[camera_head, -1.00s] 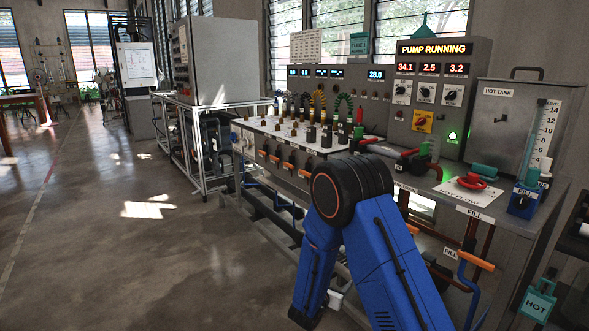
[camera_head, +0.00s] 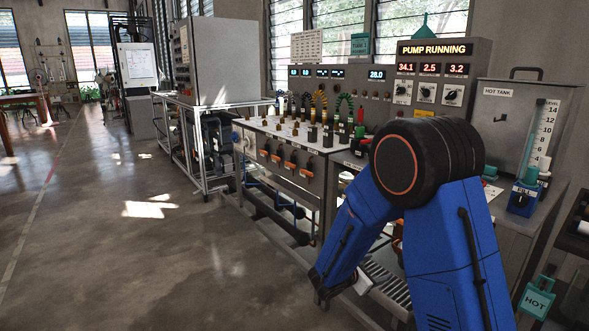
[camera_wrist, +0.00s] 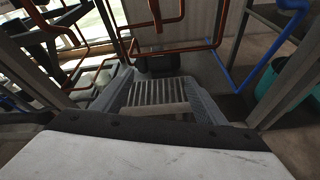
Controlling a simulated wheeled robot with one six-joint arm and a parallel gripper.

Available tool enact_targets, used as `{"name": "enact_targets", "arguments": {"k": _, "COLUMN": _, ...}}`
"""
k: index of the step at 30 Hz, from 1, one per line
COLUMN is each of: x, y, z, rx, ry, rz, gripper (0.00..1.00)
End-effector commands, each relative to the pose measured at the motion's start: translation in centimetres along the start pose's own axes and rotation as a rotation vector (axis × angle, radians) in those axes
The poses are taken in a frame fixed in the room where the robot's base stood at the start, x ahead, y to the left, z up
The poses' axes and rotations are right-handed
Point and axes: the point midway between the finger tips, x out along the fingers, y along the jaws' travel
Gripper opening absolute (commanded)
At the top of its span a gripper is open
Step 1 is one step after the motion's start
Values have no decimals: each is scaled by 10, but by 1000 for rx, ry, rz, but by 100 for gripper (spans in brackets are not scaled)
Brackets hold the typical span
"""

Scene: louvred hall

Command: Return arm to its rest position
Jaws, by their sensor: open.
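My arm's blue links and black elbow joint (camera_head: 428,162) fill the right foreground of the head view, in front of the bench. The forearm slants down and left to a dark end near the lower slatted shelf (camera_head: 388,284). The wrist view looks over a white surface with a dark edge (camera_wrist: 150,158) toward slats (camera_wrist: 157,92) below copper-coloured pipes (camera_wrist: 165,54). No object shows as held.
A pump panel reading "PUMP RUNNING" (camera_head: 433,50), a hot tank (camera_head: 503,120) and a valve bench (camera_head: 285,133) stand close to my arm. A grey cabinet (camera_head: 222,62) is farther back. The floor (camera_head: 110,240) at left is clear. The wrist view shows a blue pipe (camera_wrist: 262,60) at right.

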Motion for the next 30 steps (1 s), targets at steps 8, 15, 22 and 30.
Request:
{"name": "enact_targets", "arguments": {"k": 8, "x": -17, "y": -64, "z": 76, "rx": 277, "ry": 28, "rz": -194, "gripper": 66}}
{"name": "enact_targets", "arguments": {"k": 15, "x": -41, "y": -121, "z": 119, "rx": 519, "ry": 69, "rz": -351, "gripper": 66}}
{"name": "enact_targets", "arguments": {"k": 22, "x": -72, "y": -172, "z": 147, "rx": 753, "ry": 121, "rz": -488, "gripper": 66}}
{"name": "enact_targets", "arguments": {"k": 30, "x": -114, "y": -221, "z": 164, "rx": 1030, "ry": 199, "rz": -632, "gripper": 66}}
